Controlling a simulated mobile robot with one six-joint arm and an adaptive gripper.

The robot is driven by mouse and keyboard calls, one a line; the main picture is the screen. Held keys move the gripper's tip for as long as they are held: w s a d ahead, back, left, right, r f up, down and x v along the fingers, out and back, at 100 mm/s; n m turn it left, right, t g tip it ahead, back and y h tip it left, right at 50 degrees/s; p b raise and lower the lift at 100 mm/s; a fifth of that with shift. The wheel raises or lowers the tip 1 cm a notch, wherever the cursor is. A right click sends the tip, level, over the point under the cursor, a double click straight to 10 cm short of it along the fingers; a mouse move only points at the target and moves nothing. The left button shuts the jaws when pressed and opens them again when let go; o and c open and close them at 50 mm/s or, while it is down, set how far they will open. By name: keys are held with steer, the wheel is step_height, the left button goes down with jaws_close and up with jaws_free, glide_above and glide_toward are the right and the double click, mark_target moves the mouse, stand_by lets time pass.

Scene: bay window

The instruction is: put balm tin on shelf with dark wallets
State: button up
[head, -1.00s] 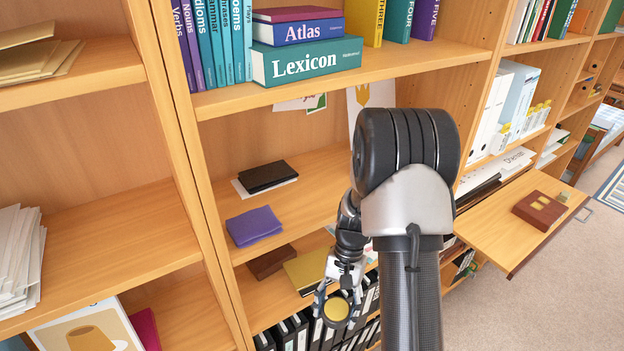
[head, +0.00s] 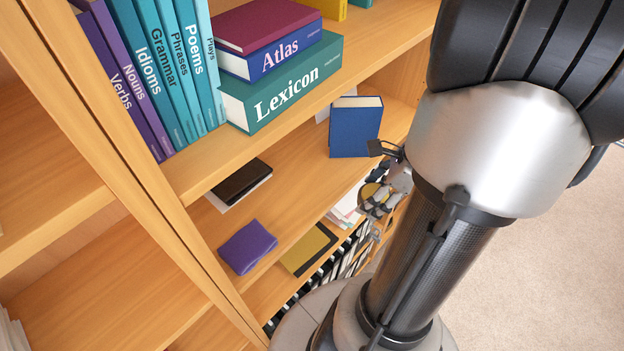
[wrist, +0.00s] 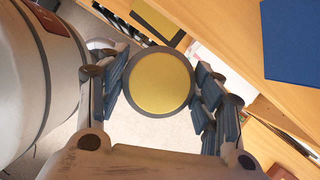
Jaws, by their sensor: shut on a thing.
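My gripper (head: 378,197) is shut on the balm tin (wrist: 157,83), a round tin with a gold lid and dark rim. The tin sits between the finger pads in the wrist view; in the head view it is small and partly hidden by the fingers. They are in front of the shelves, below the blue book. A black wallet (head: 243,179) lies on a white item on the middle shelf (head: 290,185), left of my gripper. A purple folded item (head: 248,247) lies nearer on the same shelf.
The blue book (head: 355,127) stands on the middle shelf's right part. An olive flat item (head: 308,250) lies on the shelf below, above a row of binders. The Lexicon book (head: 282,90) and others fill the shelf above. Bare wood shows between wallet and blue book.

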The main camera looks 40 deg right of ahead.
glide_above(310, 195)
steer(key=s, duration=0.1)
steer(key=shift+s+d+p, duration=0.15)
steer(key=shift+d+p, duration=0.2)
steer(key=shift+p, duration=0.1)
steer(key=shift+f, duration=0.1)
step_height(310, 195, down, 3)
steer(key=shift+f+b, duration=0.1)
steer(key=shift+b, duration=0.5)
steer(key=shift+f, duration=0.1)
steer(key=shift+f, duration=0.2)
steer(key=o, duration=1.3)
